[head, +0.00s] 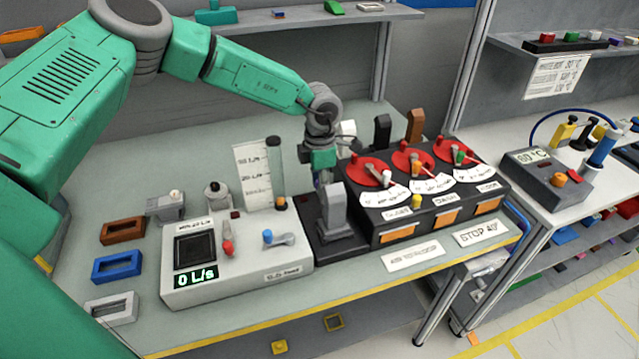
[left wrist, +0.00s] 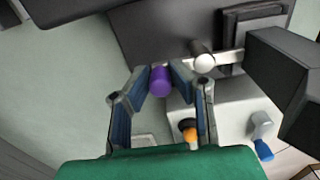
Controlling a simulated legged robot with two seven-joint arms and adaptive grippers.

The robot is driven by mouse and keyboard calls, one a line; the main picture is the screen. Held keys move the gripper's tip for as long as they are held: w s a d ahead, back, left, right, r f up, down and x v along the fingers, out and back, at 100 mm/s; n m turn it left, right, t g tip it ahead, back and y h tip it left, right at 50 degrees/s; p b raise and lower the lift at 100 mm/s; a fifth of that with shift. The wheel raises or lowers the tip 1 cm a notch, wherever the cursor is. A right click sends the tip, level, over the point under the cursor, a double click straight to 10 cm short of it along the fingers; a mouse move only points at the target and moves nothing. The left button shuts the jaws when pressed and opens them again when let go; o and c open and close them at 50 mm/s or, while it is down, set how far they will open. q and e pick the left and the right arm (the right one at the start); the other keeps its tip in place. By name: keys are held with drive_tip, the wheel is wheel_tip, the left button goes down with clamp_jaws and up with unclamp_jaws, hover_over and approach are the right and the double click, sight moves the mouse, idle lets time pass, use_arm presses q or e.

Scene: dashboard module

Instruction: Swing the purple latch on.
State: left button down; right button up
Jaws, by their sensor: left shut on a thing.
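The purple latch's knob (left wrist: 160,82) shows in the left wrist view as a purple cylinder. My left gripper (left wrist: 160,75) has one finger on each side of the knob and is shut on it. In the head view, my left gripper (head: 321,175) reaches down behind a grey upright block (head: 335,208) on a dark base (head: 330,242), left of the red dials. The latch is mostly hidden there by the gripper and the block. How far the latch is swung cannot be told. My right gripper is not in view.
Left of the dark base stands a light panel box (head: 240,274) reading "0 L/s", with red and blue levers. On the right is a black console (head: 430,190) with three red dials. A glass tube (head: 276,175) stands behind. The bench is clear at the back left.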

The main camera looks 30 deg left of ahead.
use_arm(q)
drive_tip(key=shift+w+r, duration=0.1)
drive_tip(key=shift+w, duration=0.05)
drive_tip(key=c, duration=1.5)
unclamp_jaws()
drive_tip(key=shift+a, duration=0.1)
drive_tip(key=shift+o, duration=0.2)
wheel_tip(320, 180, up, 12)
drive_tip(key=shift+f, duration=0.2)
